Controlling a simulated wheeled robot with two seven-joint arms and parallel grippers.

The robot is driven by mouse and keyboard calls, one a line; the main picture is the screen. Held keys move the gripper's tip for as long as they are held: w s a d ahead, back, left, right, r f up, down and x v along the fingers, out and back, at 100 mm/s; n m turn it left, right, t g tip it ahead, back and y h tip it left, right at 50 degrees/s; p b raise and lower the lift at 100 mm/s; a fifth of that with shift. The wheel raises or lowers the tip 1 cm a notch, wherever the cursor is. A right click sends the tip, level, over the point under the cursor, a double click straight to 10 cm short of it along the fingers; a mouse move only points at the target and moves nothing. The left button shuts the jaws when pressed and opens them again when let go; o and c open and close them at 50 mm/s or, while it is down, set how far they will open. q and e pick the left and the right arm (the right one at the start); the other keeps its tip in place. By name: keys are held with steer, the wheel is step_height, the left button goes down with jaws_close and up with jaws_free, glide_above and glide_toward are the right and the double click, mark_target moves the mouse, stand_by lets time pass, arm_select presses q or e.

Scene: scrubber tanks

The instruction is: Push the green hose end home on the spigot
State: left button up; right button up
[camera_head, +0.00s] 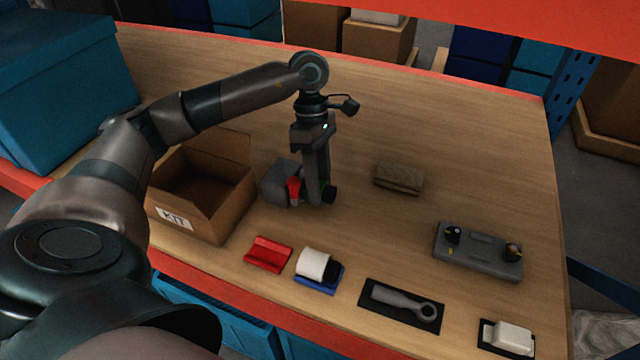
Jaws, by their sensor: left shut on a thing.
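My left gripper (318,198) points down at the middle of the table, its fingers shut on the green hose end (326,186). Only a sliver of green and a dark round end show beside the fingers. A grey block (274,184) with a red part (294,189) stands just left of the fingers. The spigot is not clearly visible; the fingers hide the space between block and hose end, so I cannot tell how far the hose end sits on it. My right gripper is not in view.
An open cardboard KIT box (215,205) stands left of the grey block. A red holder (268,254), a white roll on a blue base (313,264), a grey ring-ended tool (402,302) and a white block (508,337) line the front. A grey fixture (478,252) and brown block (399,179) lie right.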

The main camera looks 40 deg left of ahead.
arm_select(q)
steer(key=shift+a+b, duration=0.35)
steer(key=shift+a, duration=0.05)
stand_by(0.8)
steer(key=shift+a, duration=0.4)
stand_by(0.4)
steer(key=shift+s+d+b, duration=0.15)
steer(key=shift+b, duration=0.4)
stand_by(0.4)
steer(key=shift+b, duration=0.3)
steer(key=shift+a+f, duration=0.1)
steer(key=shift+a, duration=0.1)
steer(key=shift+a, duration=0.1)
